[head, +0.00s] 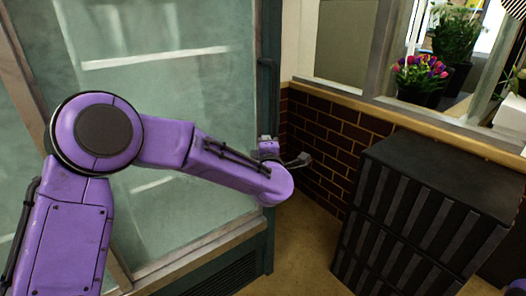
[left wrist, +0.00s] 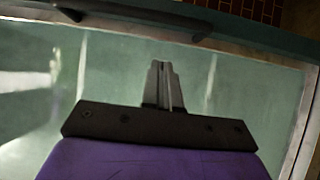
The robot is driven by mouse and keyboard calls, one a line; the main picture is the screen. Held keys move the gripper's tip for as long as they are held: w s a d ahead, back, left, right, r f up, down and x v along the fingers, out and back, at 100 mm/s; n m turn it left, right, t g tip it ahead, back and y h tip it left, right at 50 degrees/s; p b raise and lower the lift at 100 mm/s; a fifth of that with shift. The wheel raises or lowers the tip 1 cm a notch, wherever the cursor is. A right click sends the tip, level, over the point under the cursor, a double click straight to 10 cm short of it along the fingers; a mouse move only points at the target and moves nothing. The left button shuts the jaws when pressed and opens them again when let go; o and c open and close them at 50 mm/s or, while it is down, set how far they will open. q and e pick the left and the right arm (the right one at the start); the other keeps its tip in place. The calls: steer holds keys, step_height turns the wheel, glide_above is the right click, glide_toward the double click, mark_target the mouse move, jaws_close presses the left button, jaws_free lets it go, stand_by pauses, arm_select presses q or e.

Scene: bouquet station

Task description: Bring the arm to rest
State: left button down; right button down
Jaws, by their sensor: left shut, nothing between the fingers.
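My left arm, purple with dark joints, comes in from the left in the head view and reaches across the front of a glass-doored cabinet (head: 160,60). My left gripper (head: 301,160) is at the arm's far end, just right of the cabinet's edge and in front of the brick wall. In the left wrist view the gripper fingers (left wrist: 163,85) are together and empty, with the cabinet glass (left wrist: 235,90) behind them. My right gripper is not in view.
A dark slatted crate-like box (head: 430,200) stands on the floor at the right. A dark brick wall (head: 325,140) with a wooden ledge is behind. Potted tulips (head: 420,75) show beyond the window. Some tan floor (head: 305,255) is clear between cabinet and box.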

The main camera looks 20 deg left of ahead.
arm_select(q)
steer(key=s+f+m+g+h, duration=0.25)
steer(key=s+f+m, duration=0.45)
steer(key=f, duration=0.7)
steer(key=s+f+m+g+h, duration=0.25)
steer(key=s+f+m, duration=0.25)
steer(key=s+f, duration=0.65)
steer(key=s+a+f+m+g, duration=0.2)
steer(key=s+f+g, duration=0.2)
steer(key=s+f, duration=0.5)
steer(key=s+a+f+m+g, duration=0.2)
steer(key=s+f+g, duration=0.2)
steer(key=s+f, duration=0.5)
steer(key=s, duration=0.8)
steer(key=shift+s+a+y, duration=0.25)
steer(key=shift+y, duration=0.05)
steer(key=shift+m, duration=0.3)
